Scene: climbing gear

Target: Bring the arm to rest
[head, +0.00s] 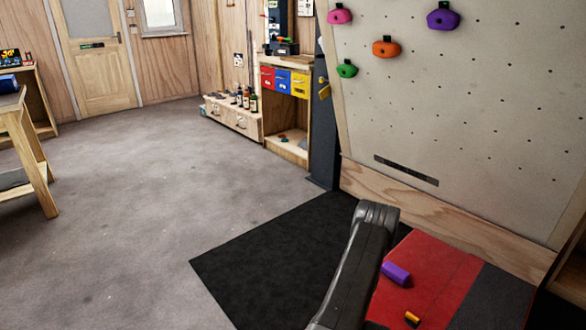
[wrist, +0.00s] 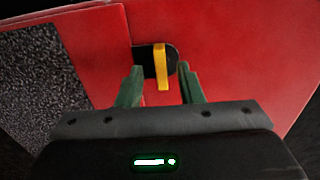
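My gripper (wrist: 161,70) shows in the wrist view with its two green fingers apart and nothing held between them. Beyond the fingertips, a small black and yellow object (wrist: 161,66) lies against the red mat (wrist: 235,50). The left fingertip overlaps the object's black part in the picture. In the head view, my dark arm link (head: 358,262) rises at the lower middle, and my gripper is not visible there. A small yellow-orange object with a dark end (head: 412,318) lies on the red mat (head: 445,265) to the right of the arm.
A purple block (head: 396,273) lies on the red mat near my arm. The climbing wall (head: 450,130) with several coloured holds stands at right. A shelf with coloured drawers (head: 285,82) stands behind, and a wooden table (head: 22,135) at left. The grey floor (head: 150,190) between them is clear.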

